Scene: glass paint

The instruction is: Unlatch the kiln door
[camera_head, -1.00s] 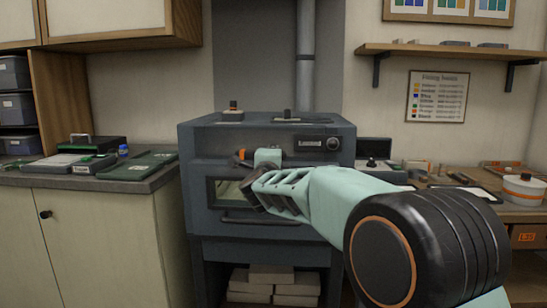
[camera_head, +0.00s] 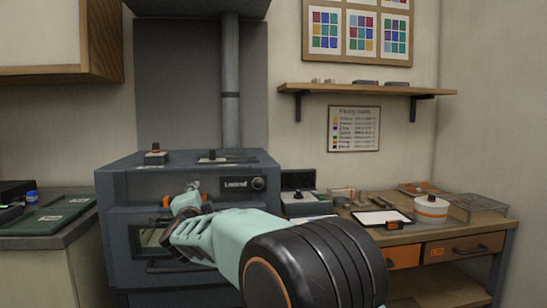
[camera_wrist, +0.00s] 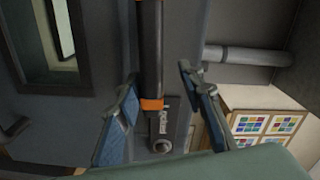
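The grey kiln (camera_head: 115,215) stands at the left in the head view, its door shut, with a small window (camera_head: 148,238) and a bar handle below it. A panel label (camera_head: 236,184) reads "Locked". A dark latch lever with an orange band (camera_wrist: 151,104) runs down the wrist view; orange also shows beside my gripper (camera_head: 187,207) in the head view. In the wrist view my gripper (camera_wrist: 158,80) is open, one finger on each side of the lever, with gaps visible. My wrist hides part of the latch in the head view.
A counter (camera_head: 75,230) with green mats and a blue jar (camera_head: 32,197) is at the left. A workbench (camera_head: 460,228) with a white pot (camera_head: 431,209) and tools is at the right. A flue pipe (camera_head: 231,100) rises behind the kiln.

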